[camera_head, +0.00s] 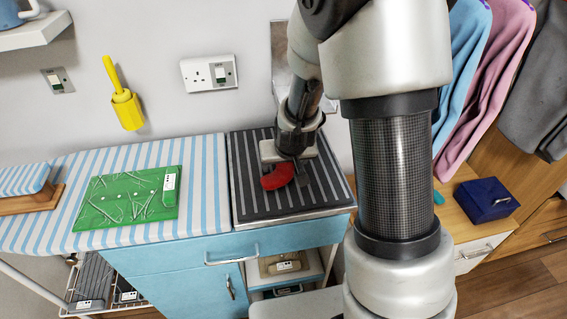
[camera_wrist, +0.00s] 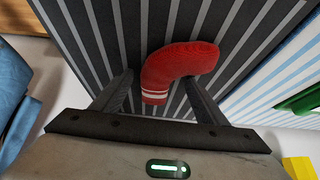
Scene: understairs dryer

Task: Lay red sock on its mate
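A red sock (camera_head: 277,177) with white bands at its cuff lies on the dark grey striped mat (camera_head: 250,205) on the right part of the counter. It also shows in the wrist view (camera_wrist: 178,66), bent, with its banded cuff towards my gripper. My gripper (camera_head: 290,172) points down over the mat at the sock. In the wrist view its two fingers (camera_wrist: 159,80) stand apart, one on each side of the cuff end, with the gripper open. I see only one red sock; a second one cannot be made out.
A green board (camera_head: 128,198) with a white device lies on the blue-striped cover to the left. A dark blue box (camera_head: 486,200) stands on the wooden surface at right. Clothes (camera_head: 485,75) hang at upper right. Bare mat surrounds the sock.

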